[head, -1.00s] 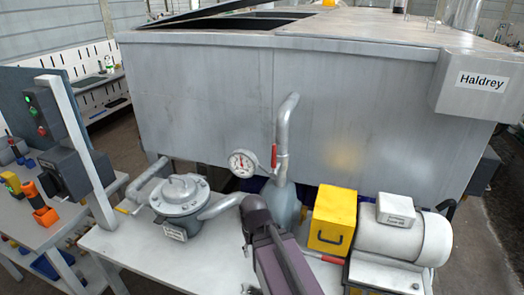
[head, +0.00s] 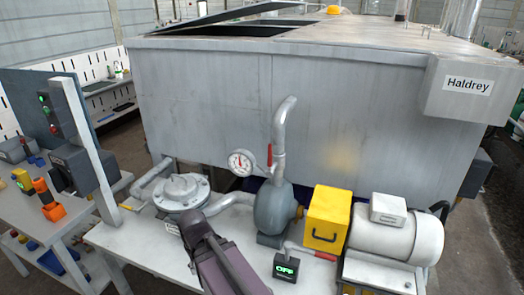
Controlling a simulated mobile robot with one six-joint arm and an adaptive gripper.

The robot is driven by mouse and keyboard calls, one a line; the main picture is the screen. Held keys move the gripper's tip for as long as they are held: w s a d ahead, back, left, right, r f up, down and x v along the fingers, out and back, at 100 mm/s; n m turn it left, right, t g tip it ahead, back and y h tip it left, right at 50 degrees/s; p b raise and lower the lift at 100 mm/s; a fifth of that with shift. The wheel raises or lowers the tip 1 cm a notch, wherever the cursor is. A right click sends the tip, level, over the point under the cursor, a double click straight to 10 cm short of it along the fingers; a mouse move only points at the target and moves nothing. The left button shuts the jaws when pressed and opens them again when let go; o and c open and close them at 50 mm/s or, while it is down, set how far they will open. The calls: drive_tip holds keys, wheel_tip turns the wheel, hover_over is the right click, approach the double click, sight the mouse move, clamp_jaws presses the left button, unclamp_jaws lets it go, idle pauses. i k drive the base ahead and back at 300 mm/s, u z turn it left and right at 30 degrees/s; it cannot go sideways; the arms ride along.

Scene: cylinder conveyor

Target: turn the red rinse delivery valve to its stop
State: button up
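A small red lever (head: 270,155) stands upright along the grey vertical pipe above the pump, just right of the round gauge. A second red handle (head: 325,256) lies nearly level on a low pipe in front of the yellow box. No readable label tells which of the two is the rinse delivery valve. My purple and dark arm (head: 225,262) reaches up from the bottom edge, left of the pump and apart from both red handles in the picture. No gripper fingers show.
The grey pump (head: 273,210) stands between the flanged strainer (head: 181,192) and the yellow box (head: 327,218). A white motor (head: 385,232) is at right. A black block reading OFF (head: 286,267) is low in front. The large grey tank (head: 220,100) fills the back.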

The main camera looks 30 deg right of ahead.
sight(270, 172)
drive_tip(key=u, duration=0.15)
drive_tip(key=k, duration=1.9)
drive_tip(key=z, duration=0.75)
drive_tip(key=i, duration=1)
drive_tip(key=z, duration=0.05)
